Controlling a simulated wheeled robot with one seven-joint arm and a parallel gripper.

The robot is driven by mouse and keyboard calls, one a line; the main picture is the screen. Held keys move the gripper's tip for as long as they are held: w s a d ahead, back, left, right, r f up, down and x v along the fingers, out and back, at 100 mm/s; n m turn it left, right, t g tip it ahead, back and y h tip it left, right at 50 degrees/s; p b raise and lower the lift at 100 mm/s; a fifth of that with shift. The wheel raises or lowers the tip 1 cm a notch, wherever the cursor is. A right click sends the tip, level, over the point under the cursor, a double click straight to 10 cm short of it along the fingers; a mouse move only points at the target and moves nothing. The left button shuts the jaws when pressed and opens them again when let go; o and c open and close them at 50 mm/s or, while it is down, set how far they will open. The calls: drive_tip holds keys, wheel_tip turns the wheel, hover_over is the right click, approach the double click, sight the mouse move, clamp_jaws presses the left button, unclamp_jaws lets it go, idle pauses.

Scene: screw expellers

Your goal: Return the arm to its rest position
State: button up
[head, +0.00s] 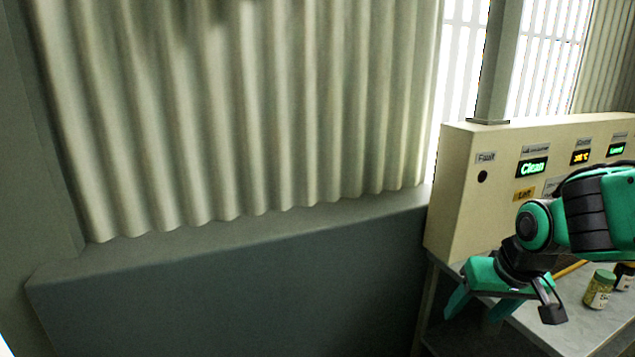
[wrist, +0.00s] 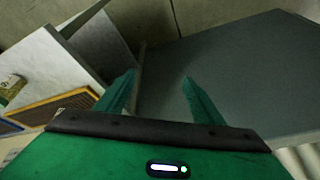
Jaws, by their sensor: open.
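My arm is green and black and shows at the right of the head view, in front of a cream control panel (head: 462,205). My gripper (head: 502,308) hangs at the left end of the arm, near the left end of a grey table. It is open, with nothing between its fingers. In the wrist view my gripper (wrist: 158,88) shows two green fingers spread apart, with a dark grey surface beyond them.
The grey table (head: 540,326) carries a green-lidded jar (head: 599,289) and a dark-lidded jar (head: 624,276). An orange-framed tray (wrist: 62,104) shows in the wrist view. A corrugated curtain (head: 240,110) stands above a grey ledge (head: 235,232) at left.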

drive_tip(key=s+d+m+g, duration=0.2)
drive_tip(key=s+d, duration=0.3)
drive_tip(key=s, duration=0.4)
drive_tip(key=s+d+m+g, duration=0.2)
drive_tip(key=s+d, duration=0.3)
drive_tip(key=s, duration=0.4)
drive_tip(key=shift+s+d+r+m, duration=0.25)
drive_tip(key=shift+s+d+m, duration=0.05)
drive_tip(key=shift+m, duration=0.3)
drive_tip(key=shift+w+f, duration=0.25)
drive_tip(key=shift+w, duration=0.4)
